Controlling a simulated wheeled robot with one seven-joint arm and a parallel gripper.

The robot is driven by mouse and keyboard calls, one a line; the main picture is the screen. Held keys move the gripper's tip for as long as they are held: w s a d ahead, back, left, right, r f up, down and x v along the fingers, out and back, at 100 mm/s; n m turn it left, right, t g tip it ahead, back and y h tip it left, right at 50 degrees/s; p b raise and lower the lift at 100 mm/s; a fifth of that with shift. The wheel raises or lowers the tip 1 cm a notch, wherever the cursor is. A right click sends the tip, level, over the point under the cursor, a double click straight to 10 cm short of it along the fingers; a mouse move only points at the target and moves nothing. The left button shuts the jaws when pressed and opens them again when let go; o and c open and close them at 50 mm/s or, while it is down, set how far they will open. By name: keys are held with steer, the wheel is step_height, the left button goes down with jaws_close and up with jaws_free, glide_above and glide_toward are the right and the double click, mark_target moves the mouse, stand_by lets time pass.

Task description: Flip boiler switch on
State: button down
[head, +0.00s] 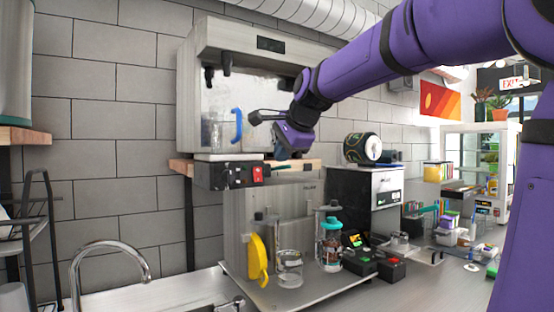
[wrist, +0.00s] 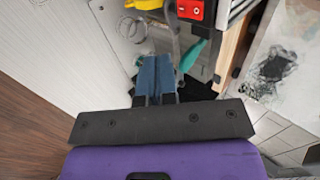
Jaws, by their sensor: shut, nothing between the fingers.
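A steel boiler (head: 255,80) with a blue lever (head: 237,124) stands on a wooden wall shelf. A black box under its front carries a red switch (head: 258,173); I cannot tell its on or off position. The red switch also shows at the top edge of the wrist view (wrist: 190,9). My gripper (head: 281,155) is in front of the boiler, pointing down, a little above and right of the switch. In the wrist view its two blue fingers (wrist: 156,62) are together and empty, apart from the switch in the picture.
Below the shelf stand a steel cup sealer (head: 298,296), a yellow part (head: 258,260) and glass blender jars (head: 288,268). A black-and-steel grinder (head: 365,195) is to the right. A sink tap (head: 110,245) is at lower left. Space in front of the switch looks clear.

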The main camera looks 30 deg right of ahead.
mark_target(259, 181)
steer(key=x, duration=0.3)
steer(key=w+x, duration=0.1)
steer(key=x, duration=0.3)
steer(key=r+x, duration=0.1)
steer(key=x, duration=0.2)
steer(key=shift+w+f, duration=0.1)
steer(key=shift+w, duration=0.85)
steer(key=shift+f, duration=0.1)
steer(key=shift+w, duration=0.2)
